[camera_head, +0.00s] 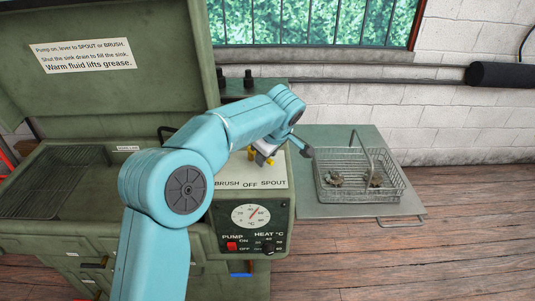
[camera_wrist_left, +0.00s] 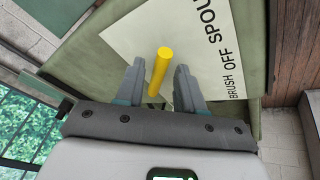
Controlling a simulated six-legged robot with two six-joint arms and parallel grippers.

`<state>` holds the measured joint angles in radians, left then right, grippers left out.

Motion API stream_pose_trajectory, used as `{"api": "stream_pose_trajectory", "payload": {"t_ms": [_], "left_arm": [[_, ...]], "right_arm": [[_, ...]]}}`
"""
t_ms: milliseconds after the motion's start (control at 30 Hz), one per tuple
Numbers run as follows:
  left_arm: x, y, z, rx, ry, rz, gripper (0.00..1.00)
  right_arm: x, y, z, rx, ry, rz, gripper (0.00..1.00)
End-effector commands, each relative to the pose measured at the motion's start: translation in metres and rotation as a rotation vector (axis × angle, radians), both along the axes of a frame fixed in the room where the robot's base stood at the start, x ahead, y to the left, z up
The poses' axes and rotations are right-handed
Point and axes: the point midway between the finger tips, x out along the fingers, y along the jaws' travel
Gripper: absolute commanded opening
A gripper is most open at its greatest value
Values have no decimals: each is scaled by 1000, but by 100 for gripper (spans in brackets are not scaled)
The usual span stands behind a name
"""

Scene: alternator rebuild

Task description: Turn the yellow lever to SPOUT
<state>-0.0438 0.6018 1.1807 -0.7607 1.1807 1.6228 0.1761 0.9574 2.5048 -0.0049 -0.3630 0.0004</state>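The yellow lever (camera_wrist_left: 161,62) shows as a bright yellow rod between the two fingers of my left gripper (camera_wrist_left: 160,74) in the left wrist view. The fingers are open, with a gap visible on each side of the rod. In the head view, yellow parts (camera_head: 251,154) show just beside my left gripper (camera_head: 265,156), partly hidden by it. The white label plate (camera_head: 250,184) reads BRUSH, OFF, SPOUT from left to right. I cannot tell which word the lever points to. My right gripper is not in view.
Below the label is a control panel (camera_head: 251,228) with a dial, a red PUMP switch (camera_head: 232,246) and a black HEAT knob (camera_head: 268,248). A wire basket (camera_head: 358,195) with metal parts stands on a side shelf (camera_head: 318,212) at right. The raised green lid (camera_head: 120,95) stands behind left.

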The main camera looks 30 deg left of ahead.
Motion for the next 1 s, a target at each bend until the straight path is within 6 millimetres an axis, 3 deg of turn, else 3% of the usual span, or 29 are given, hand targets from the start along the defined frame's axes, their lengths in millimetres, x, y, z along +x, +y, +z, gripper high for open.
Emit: {"api": "stream_pose_trajectory", "payload": {"t_ms": [300, 433, 800, 1000], "left_arm": [[0, -2, 1, -2, 0, -2, 42], [-3, -6, 13, -1, -3, -2, 42], [-27, -38, 99, -3, -4, -3, 42], [-37, -50, 134, -3, -2, -3, 42]], "right_arm": [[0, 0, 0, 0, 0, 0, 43], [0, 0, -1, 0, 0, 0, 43], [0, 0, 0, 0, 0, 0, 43], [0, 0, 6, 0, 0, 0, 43]]}}
